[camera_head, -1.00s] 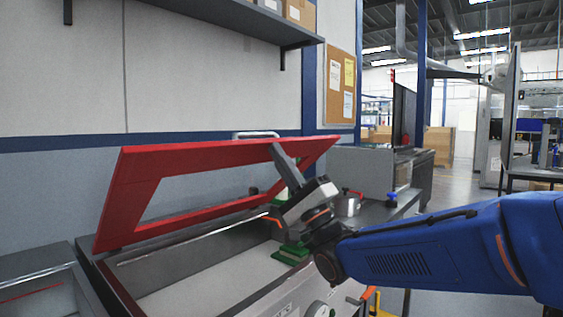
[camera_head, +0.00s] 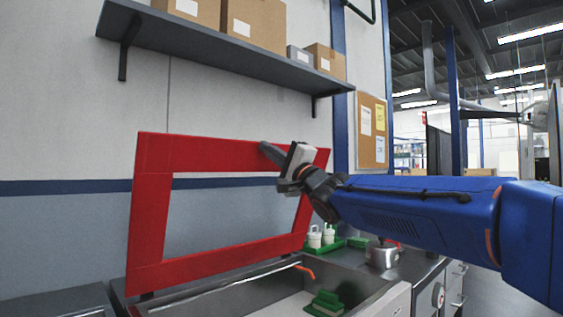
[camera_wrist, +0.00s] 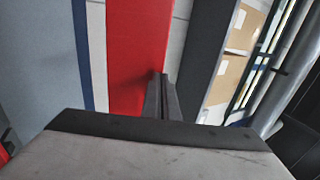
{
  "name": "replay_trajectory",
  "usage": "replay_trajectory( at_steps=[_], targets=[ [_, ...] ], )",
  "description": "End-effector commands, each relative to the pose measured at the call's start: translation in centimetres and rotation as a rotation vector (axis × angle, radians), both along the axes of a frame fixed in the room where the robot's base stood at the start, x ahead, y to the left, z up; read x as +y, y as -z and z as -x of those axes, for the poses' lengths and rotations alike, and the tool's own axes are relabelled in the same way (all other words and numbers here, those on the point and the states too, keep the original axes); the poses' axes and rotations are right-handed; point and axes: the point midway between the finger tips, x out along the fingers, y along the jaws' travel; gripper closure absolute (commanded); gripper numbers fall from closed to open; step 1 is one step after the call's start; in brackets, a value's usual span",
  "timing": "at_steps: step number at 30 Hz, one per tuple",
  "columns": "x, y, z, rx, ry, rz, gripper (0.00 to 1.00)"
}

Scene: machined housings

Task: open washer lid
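The washer lid (camera_head: 150,215) is a red rectangular frame with an open middle. It stands steeply raised above the washer basin (camera_head: 285,310), near upright, hinged along its lower back edge. My gripper (camera_head: 268,150) is at the lid's top bar, right of its middle, with its dark fingers against or just in front of the bar. In the wrist view the fingers (camera_wrist: 161,78) lie close together over the red bar (camera_wrist: 138,50), with nothing visible between them. Whether they touch the bar is hard to tell.
A shelf (camera_head: 225,66) with cardboard boxes (camera_head: 252,22) hangs on the wall above the lid. A green block (camera_head: 325,303) lies in the basin. White bottles (camera_head: 314,237) and a metal pot (camera_head: 382,254) stand on the counter behind and to the right.

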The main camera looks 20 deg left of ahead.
Motion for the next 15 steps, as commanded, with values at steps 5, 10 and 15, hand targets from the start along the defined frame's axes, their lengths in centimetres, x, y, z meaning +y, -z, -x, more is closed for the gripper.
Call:
replay_trajectory(
  at_steps=[5, 10, 15],
  targets=[
    [2.6, -1.2, -1.0, 0.000, -0.001, -0.002, 1.00],
    [4.1, -1.8, -1.7, -0.001, -0.001, -0.002, 1.00],
    [4.9, -2.1, -2.0, 0.000, 0.000, -0.001, 1.00]
  ],
)
